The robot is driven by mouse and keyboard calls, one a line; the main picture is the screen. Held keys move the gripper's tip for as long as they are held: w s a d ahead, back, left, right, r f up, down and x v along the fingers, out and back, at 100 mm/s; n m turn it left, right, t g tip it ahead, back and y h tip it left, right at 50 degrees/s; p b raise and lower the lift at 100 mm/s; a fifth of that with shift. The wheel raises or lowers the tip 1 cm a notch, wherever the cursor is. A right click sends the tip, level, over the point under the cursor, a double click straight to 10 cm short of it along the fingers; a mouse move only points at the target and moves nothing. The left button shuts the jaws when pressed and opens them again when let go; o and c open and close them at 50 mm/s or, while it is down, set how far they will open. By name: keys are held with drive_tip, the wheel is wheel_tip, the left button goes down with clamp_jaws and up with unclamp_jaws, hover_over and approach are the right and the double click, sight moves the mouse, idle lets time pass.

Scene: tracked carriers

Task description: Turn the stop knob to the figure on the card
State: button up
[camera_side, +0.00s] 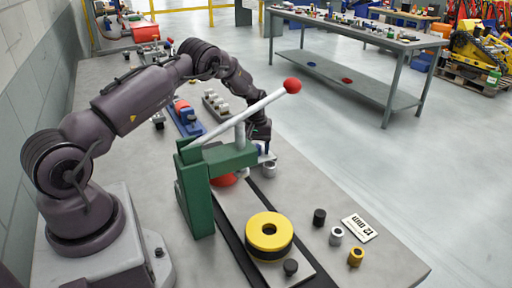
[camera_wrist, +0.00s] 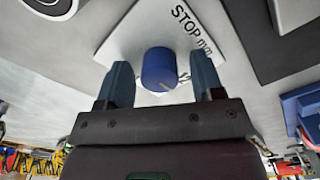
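The stop knob (camera_wrist: 158,68) is a blue round knob on a white plate (camera_wrist: 128,32) marked "STOP mm" in the wrist view. A pale pointer mark shows at its lower edge; its exact reading I cannot tell. My gripper (camera_wrist: 161,66) is open, with one blue-grey finger on each side of the knob and visible gaps between. In the side view my gripper (camera_side: 262,152) is low behind the green press (camera_side: 196,190), and the knob is hidden there. The white card (camera_side: 359,228) lies on the bench at the right and reads "12 mm".
The press has a white lever with a red ball (camera_side: 292,86) rising near my wrist. Several small cylinders, one black (camera_side: 319,217), stand near the card. A blue fixture (camera_side: 186,117) is behind.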

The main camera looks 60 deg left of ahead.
wheel_tip(320, 180, up, 13)
idle(0.6)
drive_tip(key=s+d+r+m+t, duration=0.15)
drive_tip(key=s+d+r, duration=0.25)
drive_tip(key=d+r, duration=0.5)
drive_tip(key=s+d+r+m+t, duration=0.1)
drive_tip(key=s+d+r+m, duration=0.25)
drive_tip(key=d+r, duration=0.45)
drive_tip(key=s+d+r+m+t, duration=0.1)
drive_tip(key=s+d+m, duration=0.2)
drive_tip(key=s, duration=0.6)
drive_tip(key=s+d+r+m+t, duration=0.2)
drive_tip(key=s+d, duration=0.4)
drive_tip(key=s, duration=0.4)
drive_tip(key=shift+s+r+m, duration=0.2)
drive_tip(key=shift+r+m, duration=0.05)
drive_tip(key=shift+m, duration=0.45)
